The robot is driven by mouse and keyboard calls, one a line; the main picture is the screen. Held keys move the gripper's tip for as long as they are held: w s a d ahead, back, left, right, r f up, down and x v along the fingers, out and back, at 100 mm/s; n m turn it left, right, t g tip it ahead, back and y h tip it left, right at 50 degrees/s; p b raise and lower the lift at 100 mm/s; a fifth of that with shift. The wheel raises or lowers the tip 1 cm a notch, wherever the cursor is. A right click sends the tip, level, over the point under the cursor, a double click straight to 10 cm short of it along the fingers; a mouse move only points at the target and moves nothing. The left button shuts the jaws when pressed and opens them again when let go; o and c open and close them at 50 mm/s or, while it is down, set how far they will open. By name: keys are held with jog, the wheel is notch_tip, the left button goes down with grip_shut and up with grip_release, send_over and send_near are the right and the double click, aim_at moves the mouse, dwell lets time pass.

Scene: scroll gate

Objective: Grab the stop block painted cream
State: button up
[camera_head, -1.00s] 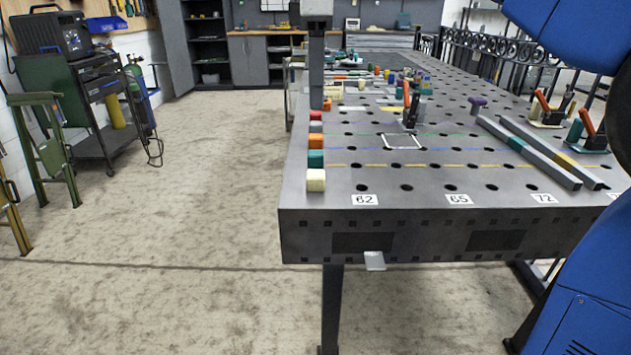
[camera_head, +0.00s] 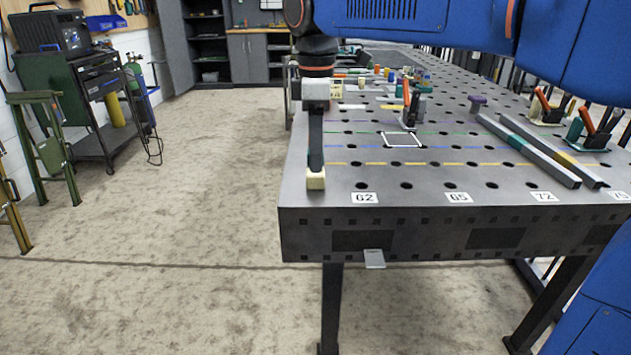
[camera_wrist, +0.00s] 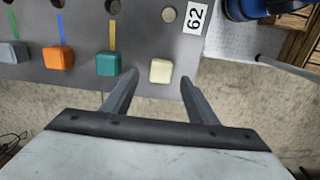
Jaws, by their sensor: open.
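The cream stop block (camera_head: 316,180) sits at the near left corner of the perforated steel table (camera_head: 420,185), left of the label 62. In the wrist view the cream block (camera_wrist: 161,71) lies just beyond the fingertips, roughly between their lines. My gripper (camera_wrist: 158,78) is open and empty, with one finger on each side. In the head view my gripper (camera_head: 316,165) points down right above or at the block. The exact gap in height cannot be told there.
In the wrist view a teal block (camera_wrist: 108,64), an orange block (camera_wrist: 58,58) and a grey block (camera_wrist: 13,52) stand in a row left of the cream one. A toggle clamp (camera_head: 409,105) and long steel bars (camera_head: 530,150) are farther right. Floor lies beyond the table edge.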

aim_at(314, 181)
jog(key=shift+s+f, duration=0.1)
jog(key=shift+f, duration=2.1)
jog(key=c, duration=1.3)
jog(key=shift+c, duration=0.2)
